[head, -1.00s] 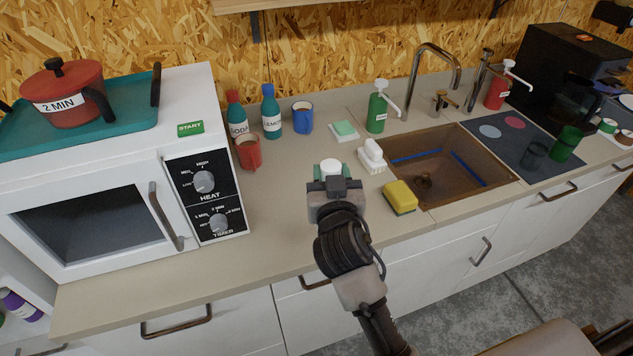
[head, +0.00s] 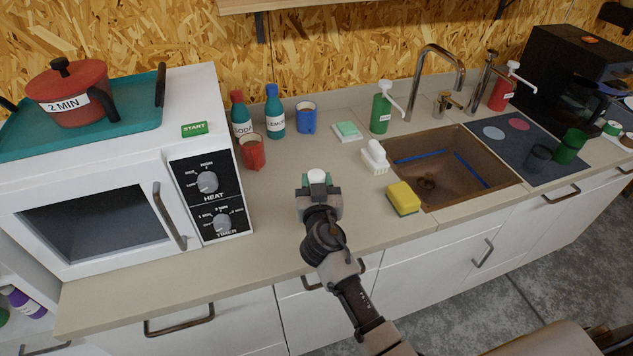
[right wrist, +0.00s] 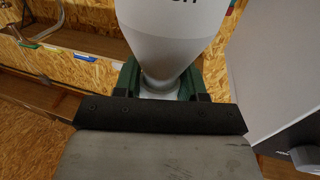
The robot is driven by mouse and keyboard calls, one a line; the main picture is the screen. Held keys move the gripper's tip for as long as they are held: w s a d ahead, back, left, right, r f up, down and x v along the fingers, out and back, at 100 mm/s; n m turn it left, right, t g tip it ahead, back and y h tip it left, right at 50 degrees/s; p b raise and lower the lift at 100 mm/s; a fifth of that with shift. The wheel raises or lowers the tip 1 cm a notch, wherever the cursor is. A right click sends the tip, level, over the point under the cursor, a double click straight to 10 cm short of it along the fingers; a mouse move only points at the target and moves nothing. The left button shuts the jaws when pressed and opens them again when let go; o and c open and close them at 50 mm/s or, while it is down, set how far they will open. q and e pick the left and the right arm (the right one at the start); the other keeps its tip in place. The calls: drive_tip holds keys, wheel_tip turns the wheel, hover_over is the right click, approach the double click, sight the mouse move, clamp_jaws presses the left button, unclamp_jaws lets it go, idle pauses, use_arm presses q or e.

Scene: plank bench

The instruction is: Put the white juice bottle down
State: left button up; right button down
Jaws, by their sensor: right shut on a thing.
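The white juice bottle (right wrist: 172,40) fills the top middle of the right wrist view, its narrow neck between the green fingers. My right gripper (head: 318,184) is shut on it. In the head view only the bottle's white top (head: 318,176) shows; the gripper and arm hide the rest. The gripper is over the counter (head: 285,230), between the microwave and the sink. I cannot tell whether the bottle's base touches the counter. My left gripper is not in view.
The microwave (head: 100,215) stands to the left. A red mug (head: 252,152), two teal bottles (head: 274,115) and a blue mug (head: 306,118) stand behind the gripper. A white brush (head: 375,158) and yellow sponge (head: 403,198) are to its right. The counter around the gripper is clear.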

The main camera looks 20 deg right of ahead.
drive_tip(key=shift+r, duration=0.1)
drive_tip(key=c, duration=0.6)
unclamp_jaws()
drive_tip(key=shift+c, duration=0.2)
drive_tip(key=b+v, duration=0.3)
drive_tip(key=v, duration=0.9)
drive_tip(key=shift+b, duration=0.3)
